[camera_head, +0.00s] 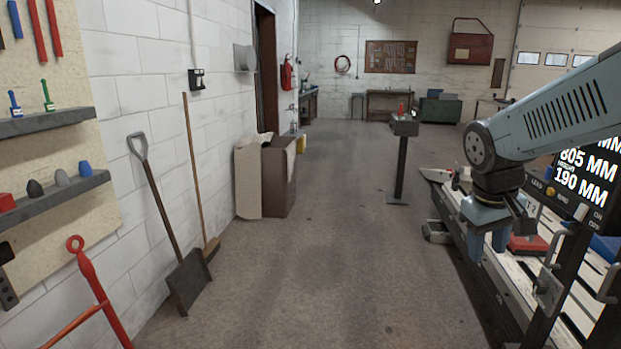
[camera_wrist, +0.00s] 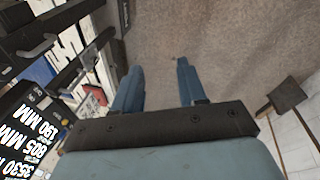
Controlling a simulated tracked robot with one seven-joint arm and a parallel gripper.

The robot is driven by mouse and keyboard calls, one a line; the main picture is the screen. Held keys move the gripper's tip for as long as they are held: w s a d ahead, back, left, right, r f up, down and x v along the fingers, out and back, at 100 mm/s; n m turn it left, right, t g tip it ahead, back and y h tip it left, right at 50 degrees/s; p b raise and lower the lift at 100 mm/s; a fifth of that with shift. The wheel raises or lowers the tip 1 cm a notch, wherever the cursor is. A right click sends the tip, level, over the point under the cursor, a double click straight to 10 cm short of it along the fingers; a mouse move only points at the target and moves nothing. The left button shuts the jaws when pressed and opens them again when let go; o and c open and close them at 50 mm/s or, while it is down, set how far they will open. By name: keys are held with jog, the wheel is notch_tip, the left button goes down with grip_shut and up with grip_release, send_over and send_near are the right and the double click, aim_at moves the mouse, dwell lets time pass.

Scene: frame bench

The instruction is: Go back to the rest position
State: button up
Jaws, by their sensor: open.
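My gripper (camera_head: 488,242) hangs from the blue-grey arm at the right of the head view, pointing down beside the left edge of the slatted bench (camera_head: 562,312). In the wrist view my gripper (camera_wrist: 158,85) shows two blue fingers spread apart. Only grey-brown floor shows between them, so it is open and empty.
A display panel (camera_head: 585,175) with white figures stands on the bench at right. A red item (camera_head: 527,244) lies near the gripper. A shovel (camera_head: 187,280) and a broom (camera_head: 209,247) lean on the left wall. A pedestal (camera_head: 401,170) stands beyond. The middle floor is clear.

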jog(key=s+a+r+m+t+y, duration=0.1)
jog(key=s+a+r+t+y, duration=0.1)
jog(key=s+a+r, duration=0.3)
jog(key=s+a+t, duration=0.1)
jog(key=a, duration=0.3)
jog(key=shift+s+a+r+t, duration=0.15)
jog(key=shift+s+r+t, duration=0.1)
jog(key=shift+s+t, duration=0.15)
